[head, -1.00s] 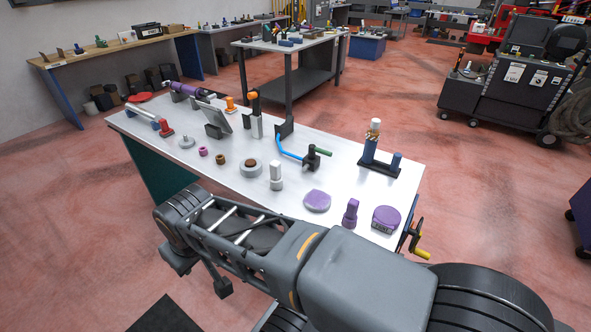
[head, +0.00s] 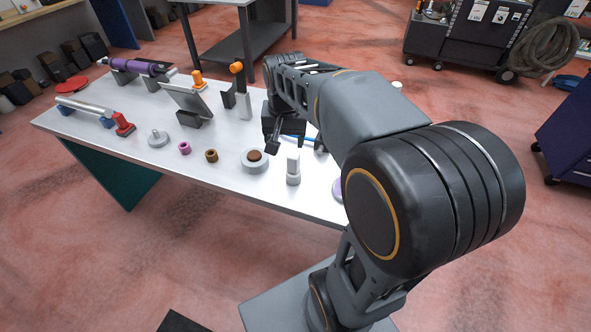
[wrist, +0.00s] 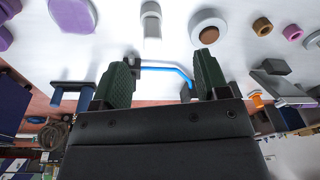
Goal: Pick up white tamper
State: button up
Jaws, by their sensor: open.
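The white tamper (head: 293,172), a white upright piece with a grey lower part, stands on the table near its front edge. It also shows at the top of the wrist view (wrist: 151,22), beyond the fingertips and roughly between their lines. My gripper (wrist: 165,62) is open, with two dark green fingers and nothing between them. In the head view my gripper (head: 285,138) hangs over the table, behind the tamper and a little left of it, apart from it. The arm hides part of the table on the right.
A grey-white ring with a brown centre (head: 249,166) stands close left of the tamper. A brown ring (head: 211,155) and a pink ring (head: 184,148) lie farther left. A purple piece (wrist: 72,14) and a blue bent rod (wrist: 170,69) show in the wrist view.

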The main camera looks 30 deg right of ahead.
aim_at(294, 161)
jog(key=w+d+f+m, duration=0.1)
jog(key=w+d+f+m+g, duration=0.1)
jog(key=w+d, duration=0.1)
jog(key=w+d+m+b, duration=0.1)
jog(key=w+d, duration=0.1)
jog(key=shift+w+f+m, duration=0.15)
jog(key=shift+f+m, duration=0.15)
jog(key=shift+f, duration=0.1)
notch_tip(294, 161, down, 7)
jog(key=shift+w+r, duration=0.1)
jog(key=shift+r, duration=0.05)
jog(key=shift+f, duration=3.3)
jog(key=shift+c, duration=0.2)
jog(key=c, duration=1.2)
grip_shut()
jog(key=shift+r, duration=0.15)
